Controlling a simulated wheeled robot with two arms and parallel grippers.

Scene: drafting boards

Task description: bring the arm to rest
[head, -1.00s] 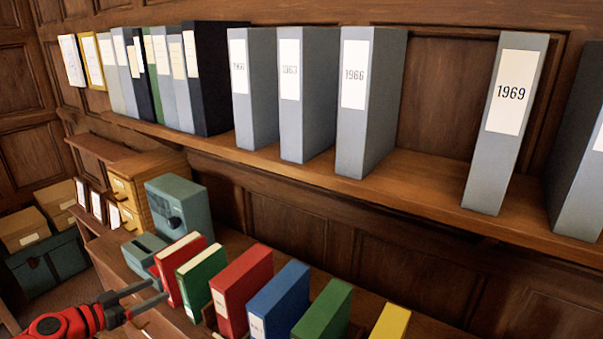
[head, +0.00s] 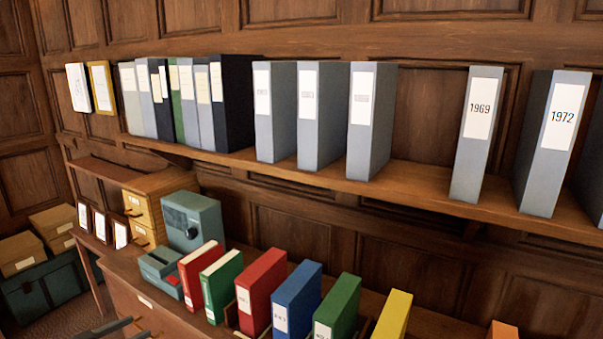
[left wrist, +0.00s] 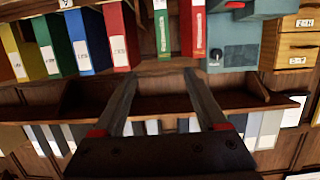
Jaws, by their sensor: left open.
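My left gripper (head: 130,327) shows only as finger ends at the bottom left edge of the head view, in front of the desk. In the left wrist view my left gripper (left wrist: 160,75) has its two fingers apart with nothing between them. The rest of the left arm is out of the head view. My right gripper is in neither view.
Grey binders, including 1969 (head: 477,133) and 1972 (head: 552,142), stand on the wall shelf (head: 425,190). Coloured binders such as the blue one (head: 296,299) stand below, beside a teal machine (head: 191,220) and wooden drawers (head: 144,210). Boxes (head: 20,255) sit at far left.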

